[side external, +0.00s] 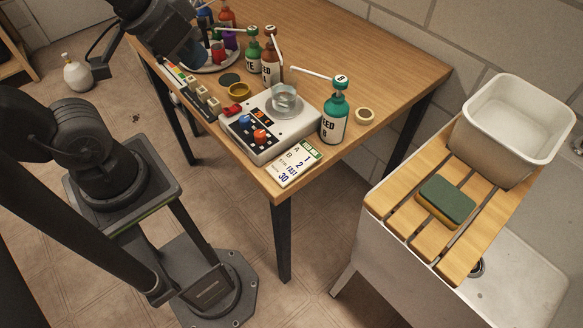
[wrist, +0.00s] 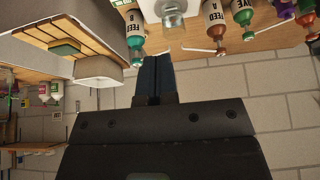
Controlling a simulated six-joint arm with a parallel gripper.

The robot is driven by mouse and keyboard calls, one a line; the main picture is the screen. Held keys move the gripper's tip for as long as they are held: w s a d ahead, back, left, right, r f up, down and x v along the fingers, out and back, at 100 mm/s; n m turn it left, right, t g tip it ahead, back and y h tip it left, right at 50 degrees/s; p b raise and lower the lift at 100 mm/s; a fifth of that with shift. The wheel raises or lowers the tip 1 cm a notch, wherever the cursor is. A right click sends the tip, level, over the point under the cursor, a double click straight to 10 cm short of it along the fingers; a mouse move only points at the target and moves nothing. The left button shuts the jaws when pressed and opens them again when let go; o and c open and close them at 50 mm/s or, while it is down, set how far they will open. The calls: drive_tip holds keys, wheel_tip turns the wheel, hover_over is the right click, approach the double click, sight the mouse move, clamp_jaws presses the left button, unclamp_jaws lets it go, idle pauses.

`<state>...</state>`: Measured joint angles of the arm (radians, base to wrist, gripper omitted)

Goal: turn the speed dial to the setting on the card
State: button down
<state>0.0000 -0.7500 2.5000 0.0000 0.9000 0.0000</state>
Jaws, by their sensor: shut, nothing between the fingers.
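The white stirrer (side external: 304,123) stands near the front corner of the wooden table, with a clear beaker (side external: 284,97) on top. Its dark front panel carries an orange-red knob (side external: 260,136), a blue knob (side external: 244,121) and small orange parts. Which knob is the speed dial, and its setting, are too small to tell. The card (side external: 296,166) lies in front of the stirrer and reads A 1, B 2, STIR FAST, 30. My gripper (wrist: 154,60) is shut and empty in the wrist view, apart from the stirrer (wrist: 150,10), whose front panel is out of that view.
A teal-capped bottle (side external: 334,120) stands right of the stirrer; green and brown pump bottles (side external: 271,65) stand behind. A yellow bowl (side external: 239,90), a red item (side external: 232,110) and a rack of small blocks (side external: 201,94) lie to its left. A sink with a white tub (side external: 490,150) is at right.

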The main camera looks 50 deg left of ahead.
sight(245, 118)
drive_tip(key=c, duration=1.8)
unclamp_jaws()
drive_tip(key=shift+o, duration=1.3)
drive_tip(key=shift+w+a+f+n, duration=0.1)
drive_tip(key=shift+w+n, duration=0.2)
drive_tip(key=shift+n, duration=0.3)
drive_tip(key=o, duration=0.4)
drive_tip(key=w+n+g, duration=0.1)
drive_tip(key=n, duration=0.1)
drive_tip(key=w+f+n+g, duration=0.1)
drive_tip(key=n, duration=0.1)
drive_tip(key=w+a+f+n, duration=0.1)
drive_tip(key=n, duration=0.1)
drive_tip(key=shift+w+f+n+g, duration=0.2)
drive_tip(key=shift+w+n+g, duration=0.1)
drive_tip(key=shift+w+g, duration=0.1)
drive_tip(key=shift+o, duration=1.3)
drive_tip(key=w+a+f+n+g, duration=0.1)
drive_tip(key=w+f+n+g, duration=0.2)
drive_tip(key=n, duration=0.5)
drive_tip(key=shift+w+a+f, duration=0.2)
drive_tip(key=shift+w+f, duration=0.3)
drive_tip(key=shift+f, duration=0.2)
wheel_tip(245, 118, down, 14)
drive_tip(key=shift+r, duration=0.1)
drive_tip(key=c, duration=0.9)
